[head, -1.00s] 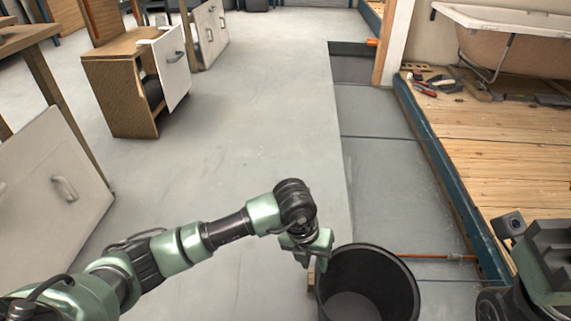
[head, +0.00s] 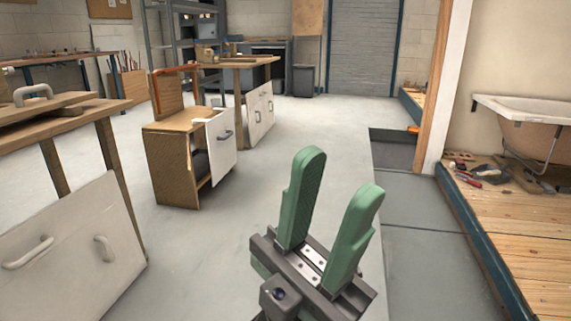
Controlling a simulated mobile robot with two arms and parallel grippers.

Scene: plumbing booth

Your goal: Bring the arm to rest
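My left gripper (head: 333,205) stands upright in the lower middle of the head view, close to the camera. Its two green fingers point up and are spread apart, with nothing between them. The grey floor shows through the gap. The rest of the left arm is out of the picture below. My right gripper is not in view.
A small wooden cabinet (head: 172,168) with an open white door stands left of centre. A white panel with handles (head: 75,250) is at the lower left. A wooden platform (head: 530,235) with tools and a bathtub (head: 525,108) is at right. The middle floor is clear.

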